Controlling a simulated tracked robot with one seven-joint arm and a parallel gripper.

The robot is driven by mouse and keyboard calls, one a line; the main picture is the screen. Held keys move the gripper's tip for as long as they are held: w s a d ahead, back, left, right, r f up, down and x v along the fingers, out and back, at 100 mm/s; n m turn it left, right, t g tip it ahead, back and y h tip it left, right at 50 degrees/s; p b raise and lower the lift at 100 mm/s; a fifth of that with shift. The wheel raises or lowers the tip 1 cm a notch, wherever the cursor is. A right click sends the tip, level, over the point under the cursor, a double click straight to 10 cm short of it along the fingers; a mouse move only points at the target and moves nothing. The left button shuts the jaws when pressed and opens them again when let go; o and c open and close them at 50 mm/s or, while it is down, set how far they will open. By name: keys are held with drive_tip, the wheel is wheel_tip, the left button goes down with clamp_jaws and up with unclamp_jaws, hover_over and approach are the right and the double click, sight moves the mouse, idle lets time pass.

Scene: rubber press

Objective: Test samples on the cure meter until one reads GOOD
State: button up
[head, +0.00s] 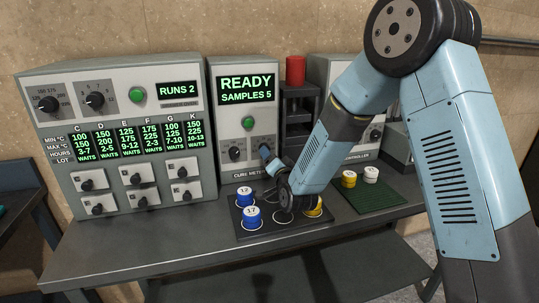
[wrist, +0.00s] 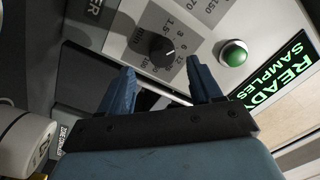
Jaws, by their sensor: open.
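The cure meter (head: 229,125) stands mid-bench in the head view. Its screen (head: 247,88) reads "READY SAMPLES 5". Its green button (head: 250,122) also shows in the wrist view (wrist: 234,53), beside a black dial (wrist: 163,51). My gripper (head: 267,152) is open in front of the meter's lower part. In the wrist view its two blue fingers (wrist: 160,88) are apart, with nothing seen between them. Blue samples 12 (head: 244,196) and 17 (head: 252,217) stand on a dark tray (head: 284,232). A yellow sample (head: 315,208) there is partly hidden by my arm.
The cabinet (head: 112,140) at left reads "RUNS 2", with several lots marked "WAITS". A green mat (head: 378,200) at right holds a yellow sample (head: 349,179) and a white one (head: 371,175). A red cylinder (head: 295,70) tops a dark stand. The front left bench is clear.

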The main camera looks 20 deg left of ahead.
drive_tip(key=v, duration=0.9)
drive_tip(key=shift+s+d, duration=0.15)
drive_tip(key=shift+d, duration=0.05)
drive_tip(key=shift+f, duration=0.15)
drive_tip(key=w+a+n, duration=0.7)
drive_tip(key=w+a, duration=0.1)
drive_tip(key=w, duration=0.3)
idle(0.8)
drive_tip(key=shift+r, duration=0.2)
drive_tip(key=shift+c, duration=0.5)
